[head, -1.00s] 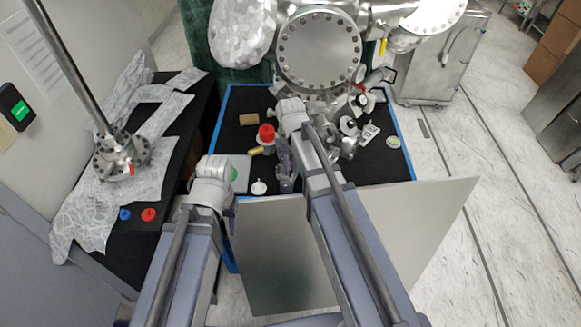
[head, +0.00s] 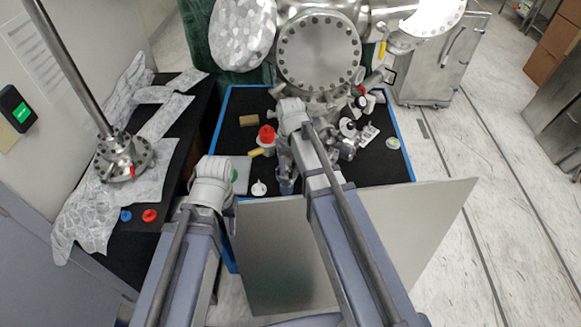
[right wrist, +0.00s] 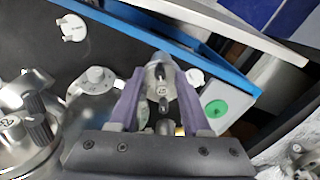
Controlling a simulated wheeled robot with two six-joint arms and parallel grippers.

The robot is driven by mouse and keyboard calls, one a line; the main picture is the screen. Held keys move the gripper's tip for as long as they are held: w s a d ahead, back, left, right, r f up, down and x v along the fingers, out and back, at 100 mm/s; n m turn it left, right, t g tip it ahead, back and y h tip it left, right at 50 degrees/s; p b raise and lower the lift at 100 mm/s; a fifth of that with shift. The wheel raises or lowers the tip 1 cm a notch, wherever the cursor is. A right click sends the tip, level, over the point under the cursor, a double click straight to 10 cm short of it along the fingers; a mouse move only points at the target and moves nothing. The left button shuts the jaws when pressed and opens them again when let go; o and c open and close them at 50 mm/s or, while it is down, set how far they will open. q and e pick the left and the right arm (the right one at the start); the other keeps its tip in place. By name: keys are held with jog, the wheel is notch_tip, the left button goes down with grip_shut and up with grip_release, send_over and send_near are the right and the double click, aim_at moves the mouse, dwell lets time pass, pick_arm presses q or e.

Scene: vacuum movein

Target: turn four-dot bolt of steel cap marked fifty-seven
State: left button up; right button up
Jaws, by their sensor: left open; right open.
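In the right wrist view my right gripper (right wrist: 160,100) is open. Its two purple fingers stand on either side of a small steel piece (right wrist: 160,72) with small dark markings, too small to read. I cannot tell whether the fingers touch it. In the head view the right gripper (head: 286,172) is low over the black table, partly hidden by its own arm. My left gripper (head: 213,182) is at the table's left front; its fingertips are hidden. I cannot make out the number fifty-seven or a four-dot bolt.
The black table (head: 232,105) has a blue edge. A red-topped item (head: 267,135), a white disc-like piece (head: 259,188) and a brown block (head: 249,120) lie on it. A steel chamber (head: 318,50) stands behind. Black knobs (right wrist: 36,104) on steel fittings are left of the right gripper.

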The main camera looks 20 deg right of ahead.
aim_at(290, 171)
notch_tip(290, 171, up, 7)
jog(key=p, duration=0.6)
jog(key=shift+r+p, duration=0.1)
jog(key=shift+p, duration=0.2)
pick_arm(q)
notch_tip(290, 171, up, 7)
